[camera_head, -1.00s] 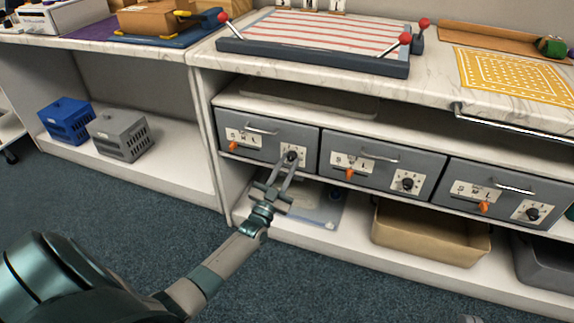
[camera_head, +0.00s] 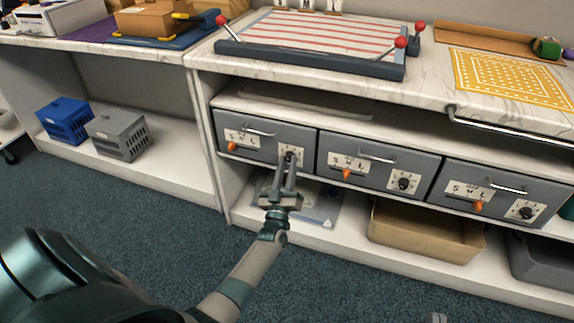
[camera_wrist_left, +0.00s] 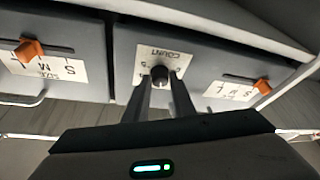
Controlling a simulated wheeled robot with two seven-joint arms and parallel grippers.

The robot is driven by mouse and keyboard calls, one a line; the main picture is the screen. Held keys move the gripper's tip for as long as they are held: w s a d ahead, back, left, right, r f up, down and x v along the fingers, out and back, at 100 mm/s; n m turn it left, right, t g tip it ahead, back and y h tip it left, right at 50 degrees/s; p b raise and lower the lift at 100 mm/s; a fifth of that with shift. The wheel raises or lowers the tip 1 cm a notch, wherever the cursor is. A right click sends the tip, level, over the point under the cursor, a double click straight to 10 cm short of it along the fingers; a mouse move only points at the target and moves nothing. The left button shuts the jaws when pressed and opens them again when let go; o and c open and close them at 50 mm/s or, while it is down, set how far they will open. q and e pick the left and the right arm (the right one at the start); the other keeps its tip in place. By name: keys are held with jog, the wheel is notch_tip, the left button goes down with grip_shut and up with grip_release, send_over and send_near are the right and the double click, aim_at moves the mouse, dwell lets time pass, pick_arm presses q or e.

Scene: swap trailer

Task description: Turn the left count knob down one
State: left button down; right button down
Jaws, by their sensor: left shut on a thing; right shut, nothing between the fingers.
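The left count knob (camera_head: 289,154) is a small black dial on a white plate at the right of the left grey drawer (camera_head: 225,122). My left gripper (camera_head: 287,163) reaches up to it from below, its two fingers on either side. In the left wrist view, which is upside down, the knob (camera_wrist_left: 160,74) sits between the fingertips under the word COUNT. The gripper is shut on it. The knob's pointer is too small or hidden to read. A small grey tip at the bottom edge seems to be my right gripper (camera_head: 435,318), away from the drawers.
An orange size lever (camera_head: 232,146) is left of the knob on the same drawer. The middle (camera_head: 330,180) and right drawers have matching levers and knobs. A tan bin (camera_head: 425,240) is on the shelf below. A metal rail (camera_head: 510,128) runs along the counter at right.

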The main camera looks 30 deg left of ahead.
jog(key=shift+f, duration=0.1)
dwell(0.3)
pick_arm(q)
jog(key=c, duration=1.5)
grip_release()
jog(key=shift+s, duration=0.1)
pick_arm(e)
jog(key=shift+w, duration=0.1)
pick_arm(q)
jog(key=p+v, duration=0.1)
jog(key=v, duration=1.6)
jog(key=shift+s+d, duration=0.1)
jog(key=shift+d, duration=0.05)
pick_arm(e)
jog(key=f+g, duration=0.1)
jog(key=f, duration=0.1)
jog(key=w+f+g+h, duration=0.1)
jog(key=f, duration=0.1)
jog(key=shift+w+d, duration=0.15)
jog(key=shift+d, duration=0.1)
